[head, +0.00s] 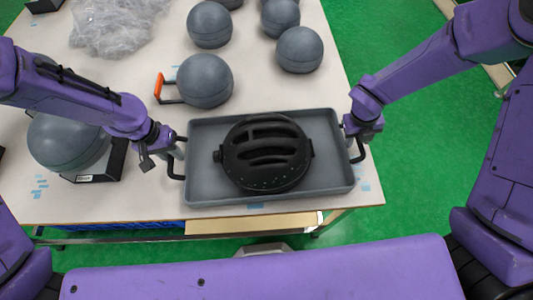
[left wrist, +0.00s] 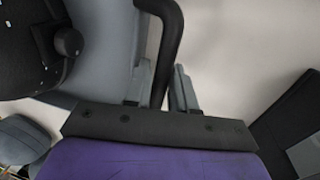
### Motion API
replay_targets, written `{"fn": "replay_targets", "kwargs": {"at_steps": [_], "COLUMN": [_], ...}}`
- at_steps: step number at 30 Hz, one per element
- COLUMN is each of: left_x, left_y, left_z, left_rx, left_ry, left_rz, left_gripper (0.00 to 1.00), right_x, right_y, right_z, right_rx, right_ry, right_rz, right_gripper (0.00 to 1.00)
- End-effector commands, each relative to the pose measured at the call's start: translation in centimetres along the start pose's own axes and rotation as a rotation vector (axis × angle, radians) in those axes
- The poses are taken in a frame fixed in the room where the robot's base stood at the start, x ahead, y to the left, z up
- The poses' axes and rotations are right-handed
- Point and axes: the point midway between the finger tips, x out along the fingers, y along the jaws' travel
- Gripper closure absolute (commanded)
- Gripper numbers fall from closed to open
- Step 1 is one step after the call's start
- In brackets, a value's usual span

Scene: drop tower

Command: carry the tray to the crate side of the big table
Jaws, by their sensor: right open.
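The grey tray (head: 345,190) lies on the big table near its front edge and holds a round black slotted object (head: 266,153). It has a black handle at each short end. My left gripper (head: 160,148) is at the left handle (head: 178,176); in the left wrist view my left gripper (left wrist: 162,88) has one finger on each side of the black handle (left wrist: 168,40), closed on it. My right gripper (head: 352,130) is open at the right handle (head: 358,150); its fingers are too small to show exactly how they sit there. The crate is not clearly visible.
The big table (head: 100,205) carries several grey balls, one (head: 205,80) beside an orange-ended handle (head: 158,87) and one (head: 68,143) on a black base. Clear plastic wrap (head: 115,25) lies at the back. Green floor (head: 420,140) is open to the right.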

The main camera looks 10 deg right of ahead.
Motion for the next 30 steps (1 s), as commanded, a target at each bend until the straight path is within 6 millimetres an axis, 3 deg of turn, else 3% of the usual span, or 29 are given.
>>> {"fn": "replay_targets", "kwargs": {"at_steps": [4,6,8,20,30], "left_x": [0.0,0.0,0.0,-0.4,-4.2], "left_y": [0.0,0.0,0.0,0.1,0.8], "left_z": [0.0,0.0,0.0,-0.1,-0.1], "left_rx": [0.0,0.0,0.0,0.0,-0.001], "left_ry": [0.0,0.0,0.0,0.002,0.002], "left_rz": [0.0,0.0,0.0,0.0,0.0], "left_gripper": [0.75,0.98,1.0,1.0,1.0], "right_x": [0.0,0.0,0.0,-0.4,-4.2], "right_y": [0.0,0.0,0.0,-0.1,-0.8], "right_z": [0.0,0.0,0.0,0.1,0.1], "right_rx": [0.0,0.0,0.0,0.0,0.0], "right_ry": [0.0,0.0,0.0,-0.001,-0.001], "right_rz": [0.0,0.0,0.0,0.0,0.0], "right_gripper": [0.58,0.81,1.0,1.0,1.0]}}
